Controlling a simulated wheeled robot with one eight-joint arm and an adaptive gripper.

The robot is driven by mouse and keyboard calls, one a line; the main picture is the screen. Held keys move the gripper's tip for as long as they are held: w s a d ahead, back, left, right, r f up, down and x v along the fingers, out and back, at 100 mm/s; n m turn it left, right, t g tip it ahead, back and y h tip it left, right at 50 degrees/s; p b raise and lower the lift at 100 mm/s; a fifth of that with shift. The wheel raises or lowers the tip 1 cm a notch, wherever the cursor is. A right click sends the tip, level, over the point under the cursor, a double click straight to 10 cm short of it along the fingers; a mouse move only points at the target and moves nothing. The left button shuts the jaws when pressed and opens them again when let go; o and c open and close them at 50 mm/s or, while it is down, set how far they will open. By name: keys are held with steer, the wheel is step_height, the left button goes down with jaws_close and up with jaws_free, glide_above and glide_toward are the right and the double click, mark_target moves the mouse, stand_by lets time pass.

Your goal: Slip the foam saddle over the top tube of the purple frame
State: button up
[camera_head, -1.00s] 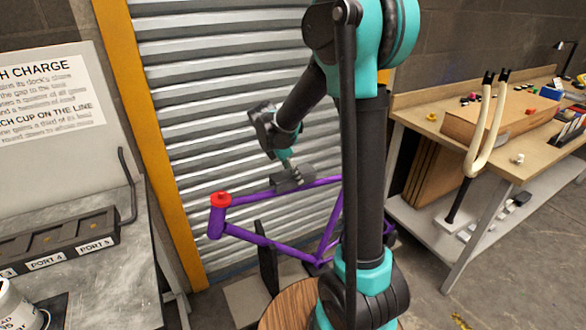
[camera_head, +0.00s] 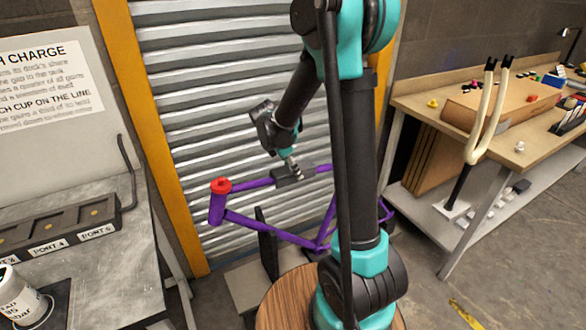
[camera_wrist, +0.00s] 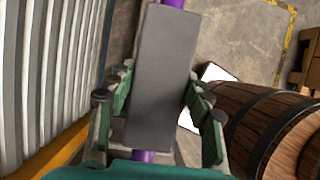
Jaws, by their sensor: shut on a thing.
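The purple frame (camera_head: 217,207) stands upright with a red cap on its head tube. The foam saddle (camera_head: 292,176) is a dark grey block lying lengthwise along the top tube (camera_head: 256,184). In the wrist view the saddle (camera_wrist: 162,85) covers the middle of the tube, and purple tube shows past both its ends. My gripper (camera_head: 294,166) comes from above and is shut on the saddle, a finger on each long side. The saddle's underside is hidden, so I cannot tell how deep it sits on the tube.
A ribbed metal shutter (camera_head: 225,90) is close behind the frame. A wooden barrel (camera_wrist: 260,115) stands to the right in the wrist view. A bench with ports (camera_head: 80,230) is at the left. A workbench (camera_head: 410,105) with a cream fork (camera_head: 489,125) is at the right.

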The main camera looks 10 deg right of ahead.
steer(key=shift+f, duration=0.5)
stand_by(0.4)
steer(key=o, duration=0.9)
steer(key=v, duration=1.2)
steer(key=s+d+f+m+t+y, duration=0.1)
steer(key=s+d+f+m, duration=0.2)
steer(key=s+m, duration=0.3)
steer(key=s+d+f+m+t+y, duration=0.1)
steer(key=s+d+f+m+y, duration=0.1)
steer(key=s+f+m, duration=0.2)
steer(key=s+d+f+m+y, duration=0.1)
steer(key=s+d+f+m, duration=0.2)
steer(key=s+m, duration=0.7)
steer(key=shift+s+d+f+m+t, duration=0.2)
steer(key=shift+s+d+m+t, duration=0.15)
steer(key=shift+m, duration=0.45)
